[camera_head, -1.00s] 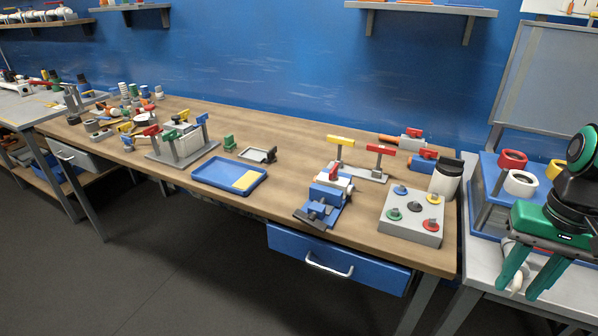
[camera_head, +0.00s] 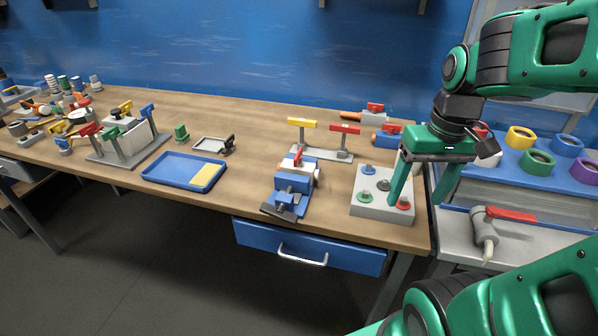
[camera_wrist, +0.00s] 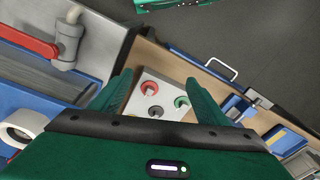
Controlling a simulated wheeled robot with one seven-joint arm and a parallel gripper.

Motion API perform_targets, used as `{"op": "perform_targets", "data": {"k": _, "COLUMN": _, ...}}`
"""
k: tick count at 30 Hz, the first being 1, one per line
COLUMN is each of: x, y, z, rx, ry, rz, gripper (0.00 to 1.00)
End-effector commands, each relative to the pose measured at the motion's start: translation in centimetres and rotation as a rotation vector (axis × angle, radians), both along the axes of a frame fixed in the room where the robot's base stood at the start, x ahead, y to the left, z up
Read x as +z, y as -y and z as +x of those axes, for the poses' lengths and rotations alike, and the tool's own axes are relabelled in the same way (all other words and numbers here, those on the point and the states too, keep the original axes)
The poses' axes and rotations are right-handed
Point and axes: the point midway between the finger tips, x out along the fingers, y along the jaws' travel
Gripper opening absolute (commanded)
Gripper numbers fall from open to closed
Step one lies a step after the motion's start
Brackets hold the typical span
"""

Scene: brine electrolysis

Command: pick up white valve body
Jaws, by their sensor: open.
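A small white body with a red part on top (camera_head: 304,164), which looks like the white valve body, sits at the blue vise (camera_head: 288,189) on the wooden bench. Its lower part is hidden by the vise. My gripper (camera_head: 420,199) is open and empty, fingers pointing down, at the right end of the bench, well to the right of the vise. In the wrist view my gripper (camera_wrist: 160,80) has its spread fingers on either side of the grey button panel. The vise is partly hidden there behind the right finger, and the white body is not clear.
The grey panel (camera_head: 370,207) with coloured knobs lies below my gripper. A stand with yellow and red handles (camera_head: 325,154) is behind the vise. A blue tray (camera_head: 158,171) lies to the left. A grey valve with red handle (camera_head: 487,228) is on the right bench.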

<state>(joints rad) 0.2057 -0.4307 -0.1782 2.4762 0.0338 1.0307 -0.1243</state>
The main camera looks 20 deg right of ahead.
Motion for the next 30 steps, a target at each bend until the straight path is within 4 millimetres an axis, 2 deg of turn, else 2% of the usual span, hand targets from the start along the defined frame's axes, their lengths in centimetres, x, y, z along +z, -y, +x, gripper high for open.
{"op": "perform_targets", "data": {"k": 1, "x": 0.7, "y": -0.7, "z": 2.9, "rx": 0.114, "ry": 0.024, "rz": 0.006, "gripper": 0.69}}
{"op": "perform_targets", "data": {"k": 6, "x": 3.4, "y": -4.6, "z": 12.6, "rx": 0.579, "ry": 0.151, "rz": 0.031, "gripper": 0.69}}
{"op": "perform_targets", "data": {"k": 9, "x": 4.6, "y": -7.4, "z": 17.1, "rx": 0.821, "ry": 0.224, "rz": 0.047, "gripper": 0.69}}
{"op": "perform_targets", "data": {"k": 12, "x": 5.4, "y": -9.7, "z": 20.2, "rx": 1.008, "ry": 0.287, "rz": 0.06, "gripper": 0.69}}
{"op": "perform_targets", "data": {"k": 15, "x": 5.9, "y": -11.3, "z": 22.0, "rx": 1.13, "ry": 0.33, "rz": 0.068, "gripper": 0.69}}
{"op": "perform_targets", "data": {"k": 19, "x": 5.8, "y": -12.4, "z": 23.1, "rx": 1.198, "ry": 0.357, "rz": 0.075, "gripper": 0.69}}
{"op": "perform_targets", "data": {"k": 30, "x": 1.5, "y": -13.7, "z": 24.1, "rx": 1.2, "ry": 0.359, "rz": 0.074, "gripper": 0.69}}
